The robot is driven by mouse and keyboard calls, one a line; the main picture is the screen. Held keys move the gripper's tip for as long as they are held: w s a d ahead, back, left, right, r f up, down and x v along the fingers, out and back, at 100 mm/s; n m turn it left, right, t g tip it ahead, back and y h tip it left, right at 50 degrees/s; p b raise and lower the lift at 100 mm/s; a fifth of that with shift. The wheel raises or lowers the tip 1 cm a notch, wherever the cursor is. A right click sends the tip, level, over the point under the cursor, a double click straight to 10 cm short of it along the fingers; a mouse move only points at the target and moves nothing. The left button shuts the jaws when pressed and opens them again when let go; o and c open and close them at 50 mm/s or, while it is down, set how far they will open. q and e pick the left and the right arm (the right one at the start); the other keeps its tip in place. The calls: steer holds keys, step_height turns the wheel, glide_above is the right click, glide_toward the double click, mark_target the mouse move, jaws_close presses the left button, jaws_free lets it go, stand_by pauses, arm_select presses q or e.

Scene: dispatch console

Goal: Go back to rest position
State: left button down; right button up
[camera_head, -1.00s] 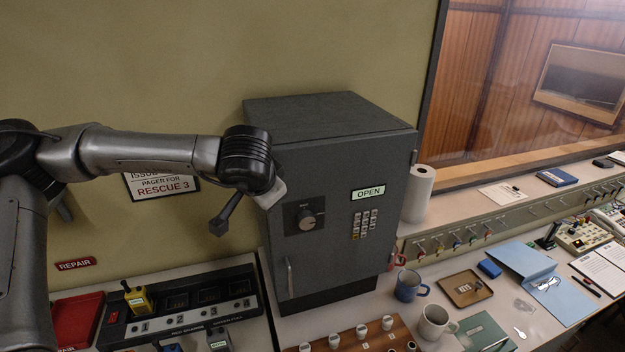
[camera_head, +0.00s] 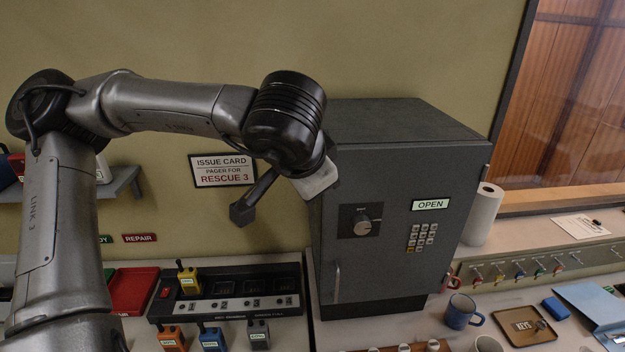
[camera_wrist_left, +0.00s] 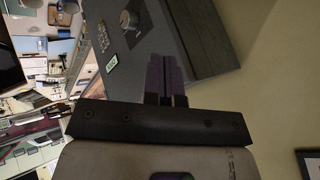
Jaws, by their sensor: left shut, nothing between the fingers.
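My left arm comes in from the left, with its wrist (camera_head: 316,178) raised in front of the left front edge of the dark grey safe (camera_head: 400,165). The fingers are hard to make out in the head view. In the left wrist view my left gripper (camera_wrist_left: 165,75) is shut with nothing between its fingers. The safe shows beyond it there, turned on its side in the picture. My right arm and gripper are in neither view.
The safe's door is closed, with an OPEN label (camera_head: 430,204). A wall shelf (camera_head: 121,186) is behind my arm. The wall above is clear.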

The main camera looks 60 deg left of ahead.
arm_select(q)
steer(key=shift+s+d+r, duration=0.1)
steer(key=shift+s+r, duration=0.05)
steer(key=shift+r, duration=0.15)
